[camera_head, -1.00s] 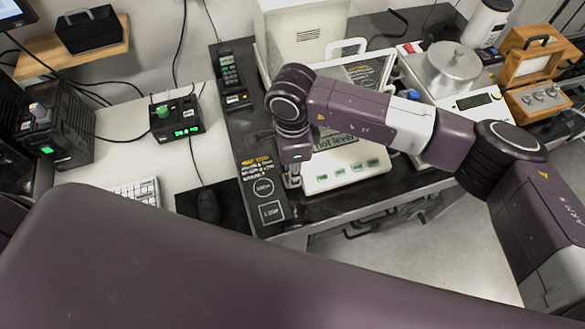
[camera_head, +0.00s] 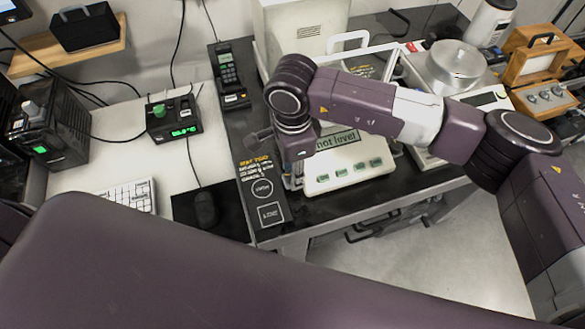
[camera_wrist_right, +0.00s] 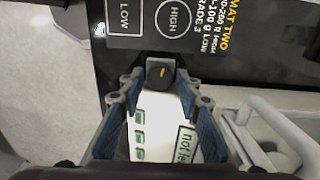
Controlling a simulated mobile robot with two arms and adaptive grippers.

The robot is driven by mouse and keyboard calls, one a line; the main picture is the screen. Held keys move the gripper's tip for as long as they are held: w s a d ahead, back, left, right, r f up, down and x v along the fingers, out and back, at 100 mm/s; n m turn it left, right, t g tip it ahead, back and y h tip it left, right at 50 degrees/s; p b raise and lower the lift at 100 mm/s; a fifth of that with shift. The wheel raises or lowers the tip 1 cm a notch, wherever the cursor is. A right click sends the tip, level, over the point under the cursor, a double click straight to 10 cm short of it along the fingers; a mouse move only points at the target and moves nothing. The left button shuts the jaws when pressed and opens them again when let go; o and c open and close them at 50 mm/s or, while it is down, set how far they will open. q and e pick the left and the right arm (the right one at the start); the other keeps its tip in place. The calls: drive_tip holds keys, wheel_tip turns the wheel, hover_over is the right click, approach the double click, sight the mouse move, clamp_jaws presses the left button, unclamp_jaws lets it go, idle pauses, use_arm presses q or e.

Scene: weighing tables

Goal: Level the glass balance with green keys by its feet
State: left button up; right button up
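The glass balance with green keys (camera_head: 349,182) stands on the dark table in the head view, partly hidden behind my right arm. Its label or display reads "not level" (camera_head: 338,139), also partly visible in the right wrist view. My right gripper (camera_wrist_right: 160,84) points down at the balance's front left corner. Its blue-padded fingers are open, one on each side of a dark foot knob (camera_wrist_right: 160,72) with an orange mark. Gaps show between the fingers and the knob. In the head view, the wrist hides most of this gripper and the foot. My left gripper is not in view.
A black mat with LOW and HIGH outlines (camera_head: 262,190) lies left of the balance. A second balance with a metal cover (camera_head: 454,66) stands to the right. A handset (camera_head: 229,75) lies behind the mat. A mouse (camera_head: 206,208) and keyboard (camera_head: 127,196) are further left.

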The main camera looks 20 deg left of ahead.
wheel_tip(320, 180, up, 12)
idle(0.6)
idle(0.4)
